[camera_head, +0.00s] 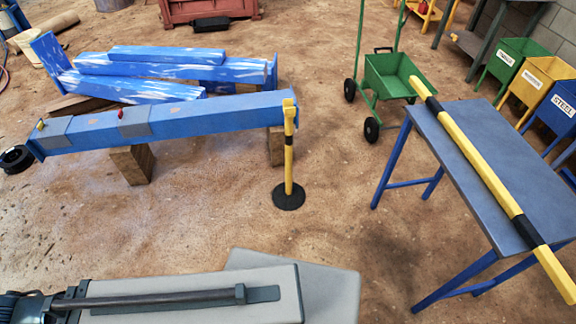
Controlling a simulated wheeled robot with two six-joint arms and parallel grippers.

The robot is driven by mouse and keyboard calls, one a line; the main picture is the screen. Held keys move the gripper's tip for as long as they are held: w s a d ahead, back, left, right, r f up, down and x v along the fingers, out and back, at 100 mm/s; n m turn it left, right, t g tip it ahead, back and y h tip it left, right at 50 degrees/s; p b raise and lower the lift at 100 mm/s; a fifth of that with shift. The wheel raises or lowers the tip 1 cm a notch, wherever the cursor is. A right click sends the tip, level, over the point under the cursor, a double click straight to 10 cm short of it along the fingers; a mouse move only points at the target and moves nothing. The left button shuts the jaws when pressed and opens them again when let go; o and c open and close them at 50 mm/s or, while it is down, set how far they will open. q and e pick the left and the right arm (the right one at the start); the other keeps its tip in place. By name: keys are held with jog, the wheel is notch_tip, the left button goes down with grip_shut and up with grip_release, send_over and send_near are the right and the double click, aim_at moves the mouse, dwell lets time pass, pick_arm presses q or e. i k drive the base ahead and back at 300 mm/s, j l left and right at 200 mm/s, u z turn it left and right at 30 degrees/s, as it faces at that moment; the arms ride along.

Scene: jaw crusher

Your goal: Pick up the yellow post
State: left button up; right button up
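A yellow post (289,165) with a black band near its top stands upright on a round black base on the dirt floor. It stands in front of the right end of a long blue beam, and its top overlaps that beam in the picture. A second long yellow bar with black bands (480,163) lies slantwise across a blue-legged table (540,185) at the right. Its near end sticks out past the table's front edge. Neither of my grippers shows in the head view.
The long blue beam (200,116) rests on wooden blocks (133,164). More blue beams (165,68) lie behind it. A green cart (388,75) stands behind the table, near labelled bins (548,80). The floor right of the upright post is clear.

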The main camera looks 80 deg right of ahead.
aim_at(288, 196)
jog(key=z, duration=2.65)
jog(key=i+l+u, duration=0.2)
jog(key=i+l, duration=0.3)
jog(key=i, duration=0.2)
jog(key=i+l+u, duration=0.2)
jog(key=i+l, duration=0.4)
jog(key=i, duration=0.05)
